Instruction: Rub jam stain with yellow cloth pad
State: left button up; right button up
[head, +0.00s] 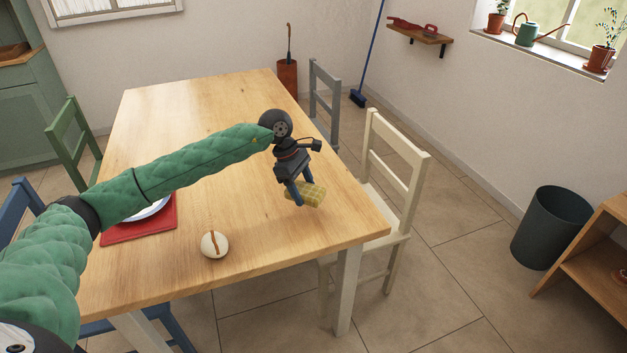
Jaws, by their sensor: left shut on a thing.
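My left gripper (296,194) reaches over the right part of the wooden table (325,229) and points down. Its blue fingers are shut on the yellow cloth pad (312,195), a small checked, yellowish piece. The pad is at or just above the tabletop near the right edge; I cannot tell whether it touches. I cannot make out a jam stain; the pad, gripper or arm may hide it. My right gripper is not in view.
A round cream object with a brown stripe (214,245) sits near the table's front edge. A red mat (128,231) with a plate (157,208) lies at left, partly behind my arm. A cream chair (397,170) stands at the right edge. The table's far half is clear.

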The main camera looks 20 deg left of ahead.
pick_arm(q)
jog(key=shift+r, duration=1.05)
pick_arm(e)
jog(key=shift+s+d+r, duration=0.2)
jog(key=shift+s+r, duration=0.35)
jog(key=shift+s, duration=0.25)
